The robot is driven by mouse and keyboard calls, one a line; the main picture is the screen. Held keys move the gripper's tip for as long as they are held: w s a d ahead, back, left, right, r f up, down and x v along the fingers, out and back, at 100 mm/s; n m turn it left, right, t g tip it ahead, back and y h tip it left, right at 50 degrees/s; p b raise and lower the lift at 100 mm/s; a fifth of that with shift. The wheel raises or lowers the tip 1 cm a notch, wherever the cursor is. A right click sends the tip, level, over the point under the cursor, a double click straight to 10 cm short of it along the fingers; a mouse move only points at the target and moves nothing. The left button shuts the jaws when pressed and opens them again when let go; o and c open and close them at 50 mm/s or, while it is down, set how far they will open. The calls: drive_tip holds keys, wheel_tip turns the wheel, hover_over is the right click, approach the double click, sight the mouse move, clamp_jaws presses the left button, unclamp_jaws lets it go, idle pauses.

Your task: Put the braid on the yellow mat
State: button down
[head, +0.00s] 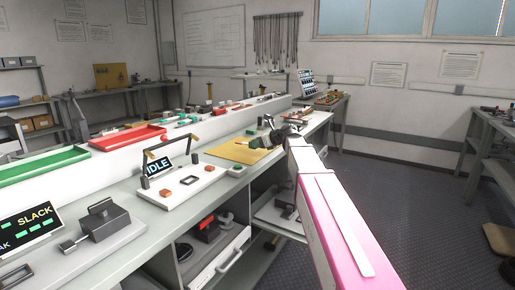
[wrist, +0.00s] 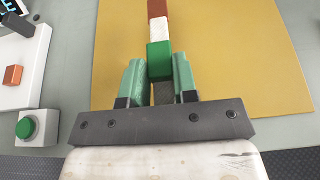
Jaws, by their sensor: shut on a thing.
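My gripper (wrist: 160,92) is shut on a narrow bar-like piece, which I take to be the braid (wrist: 159,62). Its visible part has a green block, a white section and a reddish-brown section, running away from me past the fingertips. A dark textured bit shows between the fingers. The far end is cut off by the wrist view's top edge. The piece is over the yellow mat (wrist: 235,55); I cannot tell whether it touches it. In the head view my gripper (head: 264,138) is at the right part of the yellow mat (head: 232,151), and the piece is hardly visible.
A white fixture (head: 180,190) with a black handle and an IDLE screen (head: 158,165) stands left of the mat. A green button (wrist: 27,128) on a white box is near the bench's front edge. Red (head: 128,137) and green (head: 45,167) trays sit on the raised shelf behind.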

drive_tip(key=shift+f, duration=1.15)
drive_tip(key=shift+f, duration=0.1)
drive_tip(key=c, duration=0.9)
unclamp_jaws()
